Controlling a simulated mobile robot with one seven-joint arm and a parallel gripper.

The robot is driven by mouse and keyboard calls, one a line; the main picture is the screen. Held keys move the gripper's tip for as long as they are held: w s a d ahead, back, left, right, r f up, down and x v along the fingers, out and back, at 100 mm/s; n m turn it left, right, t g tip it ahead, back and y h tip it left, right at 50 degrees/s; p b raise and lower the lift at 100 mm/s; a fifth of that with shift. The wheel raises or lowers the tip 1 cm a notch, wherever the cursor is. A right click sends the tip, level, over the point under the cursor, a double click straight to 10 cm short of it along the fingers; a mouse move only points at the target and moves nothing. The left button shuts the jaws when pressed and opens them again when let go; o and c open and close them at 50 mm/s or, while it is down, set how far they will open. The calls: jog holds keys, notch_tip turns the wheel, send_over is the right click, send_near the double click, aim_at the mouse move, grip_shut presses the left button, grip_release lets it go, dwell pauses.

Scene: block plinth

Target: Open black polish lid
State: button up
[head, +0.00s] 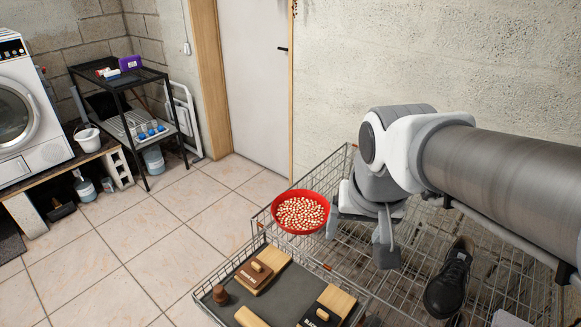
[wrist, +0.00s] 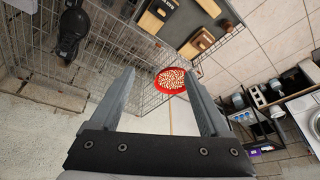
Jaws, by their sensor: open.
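The black polish box (head: 319,314) is at the bottom edge of the head view, partly cut off. Its black lid carries pale lettering and a small light knob, and light wood shows beside it. The lid looks shut. In the wrist view, a dark-lidded box (wrist: 152,19) near the top seems to be the same one. My gripper (head: 360,242) is open and empty. It hangs over the wire cart, above and behind the polish boxes and apart from them. Its two fingers also show spread wide in the wrist view (wrist: 160,80).
A brown-lidded box (head: 258,273), a dark brown knobbed piece (head: 220,295) and a wooden piece (head: 249,317) lie on the grey tray (head: 236,300). A red bowl of pale pieces (head: 300,212) stands behind. A black shoe (head: 448,280) lies in the wire cart (head: 500,262).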

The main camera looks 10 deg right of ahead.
jog(key=w+f+m+g+b, duration=0.1)
jog(key=w+f+m+b, duration=0.15)
jog(key=f, duration=0.45)
jog(key=w+f+m+g+b, duration=0.1)
jog(key=w+f+b, duration=0.3)
jog(key=f, duration=0.4)
jog(key=m+g+b, duration=0.2)
jog(key=m+b, duration=0.1)
jog(key=b, duration=0.2)
send_near(323, 312)
notch_tip(323, 312, down, 9)
jog(key=b, duration=0.6)
jog(key=shift+d+b, duration=0.15)
jog(key=shift+b, duration=0.15)
jog(key=shift+s, duration=0.1)
jog(key=shift+c, duration=0.2)
grip_shut()
